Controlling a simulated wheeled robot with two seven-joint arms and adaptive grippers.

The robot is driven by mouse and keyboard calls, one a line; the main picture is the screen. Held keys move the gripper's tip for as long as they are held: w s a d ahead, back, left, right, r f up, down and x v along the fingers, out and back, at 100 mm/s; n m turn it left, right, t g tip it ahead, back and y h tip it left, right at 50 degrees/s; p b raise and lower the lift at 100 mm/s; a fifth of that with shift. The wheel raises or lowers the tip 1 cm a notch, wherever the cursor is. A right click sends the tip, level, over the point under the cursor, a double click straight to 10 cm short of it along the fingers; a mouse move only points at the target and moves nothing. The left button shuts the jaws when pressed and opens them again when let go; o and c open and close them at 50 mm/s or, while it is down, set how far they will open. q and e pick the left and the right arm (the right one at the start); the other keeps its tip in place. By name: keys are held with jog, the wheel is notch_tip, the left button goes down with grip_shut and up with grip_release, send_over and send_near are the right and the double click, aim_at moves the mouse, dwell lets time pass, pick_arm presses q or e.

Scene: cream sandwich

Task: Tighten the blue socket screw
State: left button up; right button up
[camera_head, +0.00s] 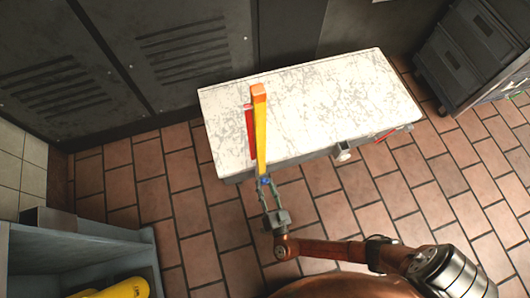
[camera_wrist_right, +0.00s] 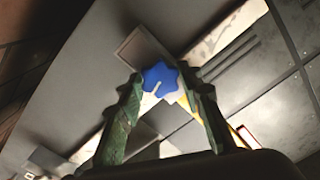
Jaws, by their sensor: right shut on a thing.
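The blue socket screw (camera_wrist_right: 160,79) has a lobed, star-like blue head with a pale mark on it. It sits between the two green-grey fingertips of my right gripper (camera_wrist_right: 162,88) in the right wrist view. The gripper is shut on it. In the head view the blue screw (camera_head: 264,181) is a small spot at the front edge of the table, at the foot of a tall yellow bar. My right gripper (camera_head: 265,190) reaches it from the near side. The fingers hide part of the screw. My left gripper is not in view.
The pale marbled table (camera_head: 330,100) has a clear top apart from the yellow bar (camera_head: 260,130) and a red bar (camera_head: 249,130). A white round fitting (camera_head: 341,154) and a red handle (camera_head: 385,136) are on its front edge. A grey shelf (camera_head: 80,255) stands at lower left.

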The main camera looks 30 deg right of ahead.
jog(key=shift+m, duration=0.7)
jog(key=o, duration=1.2)
jog(key=shift+c, duration=0.2)
jog(key=v, duration=0.7)
jog(key=shift+s, duration=0.25)
jog(key=shift+a, duration=0.1)
